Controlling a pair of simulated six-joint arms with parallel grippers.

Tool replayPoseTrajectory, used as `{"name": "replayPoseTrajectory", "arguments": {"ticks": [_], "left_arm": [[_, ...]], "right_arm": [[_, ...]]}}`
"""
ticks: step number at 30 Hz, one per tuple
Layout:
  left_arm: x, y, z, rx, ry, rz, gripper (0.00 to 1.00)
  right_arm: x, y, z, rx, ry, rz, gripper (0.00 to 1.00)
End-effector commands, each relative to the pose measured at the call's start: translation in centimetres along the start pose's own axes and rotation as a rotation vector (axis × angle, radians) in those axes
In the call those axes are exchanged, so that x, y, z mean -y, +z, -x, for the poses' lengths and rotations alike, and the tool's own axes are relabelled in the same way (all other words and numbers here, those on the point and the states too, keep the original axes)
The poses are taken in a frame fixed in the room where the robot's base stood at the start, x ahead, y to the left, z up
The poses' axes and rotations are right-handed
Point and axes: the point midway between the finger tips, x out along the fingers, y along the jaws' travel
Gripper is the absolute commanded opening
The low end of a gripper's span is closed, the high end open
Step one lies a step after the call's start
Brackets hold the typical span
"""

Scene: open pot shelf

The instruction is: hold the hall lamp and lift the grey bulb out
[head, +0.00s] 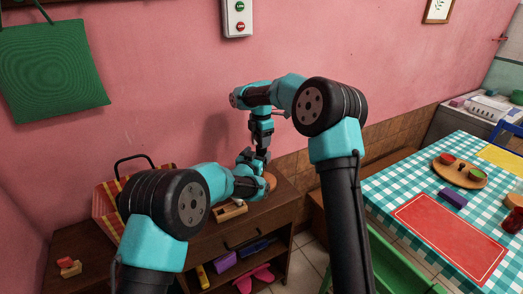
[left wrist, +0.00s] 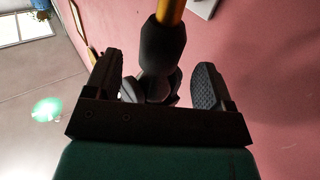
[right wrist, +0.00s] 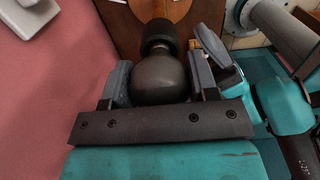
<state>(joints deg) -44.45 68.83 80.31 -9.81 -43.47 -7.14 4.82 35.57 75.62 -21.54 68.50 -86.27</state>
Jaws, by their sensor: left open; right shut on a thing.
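The hall lamp stands on the low shelf unit, and its round orange-brown base (head: 270,181) shows past my grippers in the head view. Its dark socket (left wrist: 162,50) and golden stem (left wrist: 171,12) show in the left wrist view. My left gripper (left wrist: 155,82) is open, with one finger on each side of the socket. The dark grey bulb (right wrist: 160,78) sits at the socket (right wrist: 157,35) in the right wrist view. My right gripper (right wrist: 162,82) is shut on the bulb from above. In the head view the arms hide most of the lamp.
The shelf top (head: 210,240) also holds a striped basket (head: 106,215) with a black handle and a wooden item (head: 232,211). Lower shelves hold several coloured things. A table with a checked cloth (head: 395,190) stands at right. The pink wall (head: 160,110) is close behind.

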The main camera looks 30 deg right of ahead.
Motion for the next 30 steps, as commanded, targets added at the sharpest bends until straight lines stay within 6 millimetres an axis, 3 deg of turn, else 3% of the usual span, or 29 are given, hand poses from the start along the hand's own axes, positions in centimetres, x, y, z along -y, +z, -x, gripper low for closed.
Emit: {"name": "replayPoseTrajectory", "arguments": {"ticks": [9, 22, 30], "left_arm": [[-0.1, 0.0, -3.3, 0.0, 0.001, -0.001, 0.76], [0.0, 0.0, -4.0, 0.0, 0.0, 0.0, 0.76], [0.0, 0.0, -3.9, 0.0, 0.0, 0.0, 0.52]], "right_arm": [[0.0, 0.0, 0.0, 0.0, 0.0, 0.0, 0.41], [0.0, 0.0, 0.0, 0.0, 0.0, 0.0, 0.41], [0.0, 0.0, 0.0, 0.0, 0.0, 0.0, 0.41]]}}
